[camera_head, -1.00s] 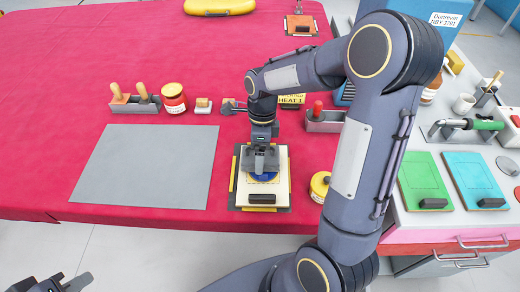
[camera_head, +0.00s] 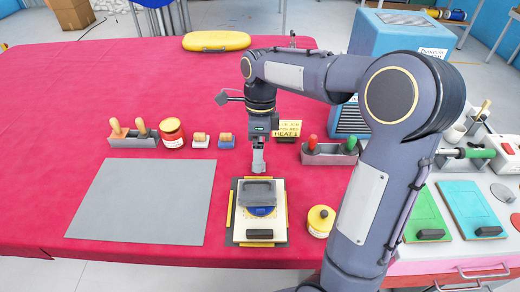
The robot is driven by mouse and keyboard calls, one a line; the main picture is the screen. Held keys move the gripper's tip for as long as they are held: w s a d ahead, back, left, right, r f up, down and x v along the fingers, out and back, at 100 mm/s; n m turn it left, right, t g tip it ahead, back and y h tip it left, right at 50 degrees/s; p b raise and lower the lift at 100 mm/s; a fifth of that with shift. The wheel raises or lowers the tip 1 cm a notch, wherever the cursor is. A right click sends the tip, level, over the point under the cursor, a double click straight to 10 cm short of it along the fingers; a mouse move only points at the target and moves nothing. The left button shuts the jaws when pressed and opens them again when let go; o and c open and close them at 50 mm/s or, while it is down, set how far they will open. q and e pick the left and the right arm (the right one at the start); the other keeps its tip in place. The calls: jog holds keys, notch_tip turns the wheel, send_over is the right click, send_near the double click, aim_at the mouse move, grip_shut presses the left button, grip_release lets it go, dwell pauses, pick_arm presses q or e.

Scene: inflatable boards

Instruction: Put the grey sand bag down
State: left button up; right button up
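The grey sand bag (camera_head: 257,197), with a dark handle on top, lies on the cream board (camera_head: 277,220) at the front middle of the red table. Part of a blue disc (camera_head: 262,211) shows from under the bag's front edge. My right gripper (camera_head: 259,168) hangs pointing down just behind and above the bag, apart from it and empty. Its fingers line up in this view, so the gap between them is hidden; it has come off the bag. My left gripper is not in view.
A flat grey sheet (camera_head: 145,202) lies to the left. A yellow-lidded jar (camera_head: 320,221) stands right of the board. Behind stand a grey tool holder (camera_head: 330,154), a red jar (camera_head: 172,132) and a heat sign (camera_head: 287,129). Green (camera_head: 425,212) and teal (camera_head: 470,210) boards lie at right.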

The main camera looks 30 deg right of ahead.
jog(key=s+a+n+t+y, duration=0.1)
jog(key=s+a+n+t, duration=0.1)
jog(key=s+n, duration=0.7)
jog(key=s+a+n+t+y, duration=0.1)
jog(key=s+a+n+t, duration=0.2)
jog(key=s+n, duration=0.6)
jog(key=shift+s+a+n+t, duration=0.35)
jog(key=shift+n+t, duration=0.75)
jog(key=shift+n, duration=1.3)
